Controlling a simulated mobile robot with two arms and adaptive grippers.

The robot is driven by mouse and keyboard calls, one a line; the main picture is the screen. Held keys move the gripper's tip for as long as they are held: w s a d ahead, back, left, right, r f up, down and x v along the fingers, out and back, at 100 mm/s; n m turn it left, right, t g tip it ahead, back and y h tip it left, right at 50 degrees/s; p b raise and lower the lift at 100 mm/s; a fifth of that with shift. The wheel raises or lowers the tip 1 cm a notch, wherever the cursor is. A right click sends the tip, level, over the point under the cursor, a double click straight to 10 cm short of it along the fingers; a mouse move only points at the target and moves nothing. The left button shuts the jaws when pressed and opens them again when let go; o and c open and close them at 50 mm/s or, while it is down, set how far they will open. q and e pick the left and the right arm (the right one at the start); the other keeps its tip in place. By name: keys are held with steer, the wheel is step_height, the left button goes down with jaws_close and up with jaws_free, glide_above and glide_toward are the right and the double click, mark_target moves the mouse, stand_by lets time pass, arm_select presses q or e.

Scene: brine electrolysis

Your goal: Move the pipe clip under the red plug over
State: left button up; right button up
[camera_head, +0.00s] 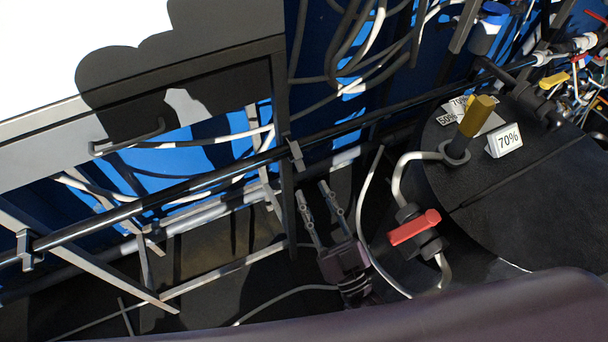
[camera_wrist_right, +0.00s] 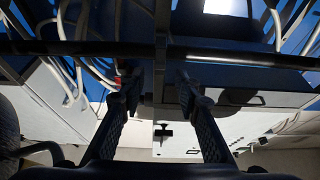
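A grey pipe clip (camera_head: 296,155) sits around the long black pipe (camera_head: 222,181), beside a dark upright of the metal frame. A second grey clip (camera_head: 26,249) is on the same pipe at the far left. My right gripper (camera_head: 311,190) is below the first clip, with two separated fingers pointing up at the pipe. The right wrist view shows the fingers (camera_wrist_right: 159,80) apart and nothing clearly held between them. A small red piece (camera_wrist_right: 117,82) shows beside the left finger there; I cannot tell whether it is the red plug. My left gripper is not in view.
A valve with a red handle (camera_head: 414,228) and a grey hose stands right of my gripper. A metal frame (camera_head: 232,55) and loose cables surround the pipe.

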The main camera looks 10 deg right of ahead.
mark_target(296, 158)
steer(key=p+x, duration=0.1)
steer(key=x, duration=0.5)
steer(key=shift+c, duration=0.5)
jaws_close()
